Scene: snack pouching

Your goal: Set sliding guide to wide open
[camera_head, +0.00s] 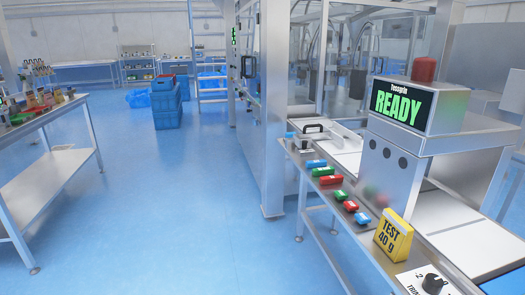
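I cannot identify the sliding guide for certain. A pale flat part with a dark edge or bar (315,128) lies at the far end of the machine's bench, beside the belt; it is too small to tell whether it is the guide or how wide it is set. A metal checking machine with a display reading "Tosagrin READY" (403,107) stands over a white belt (436,217). Neither of my grippers is in view.
The bench's front ledge holds several red, green and blue blocks (331,180), a yellow "TEST 40 g" block (393,235) and a trim dial (432,283). A table with bottles (46,114) stands left. Blue crates (167,108) stand farther back. The blue floor between is clear.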

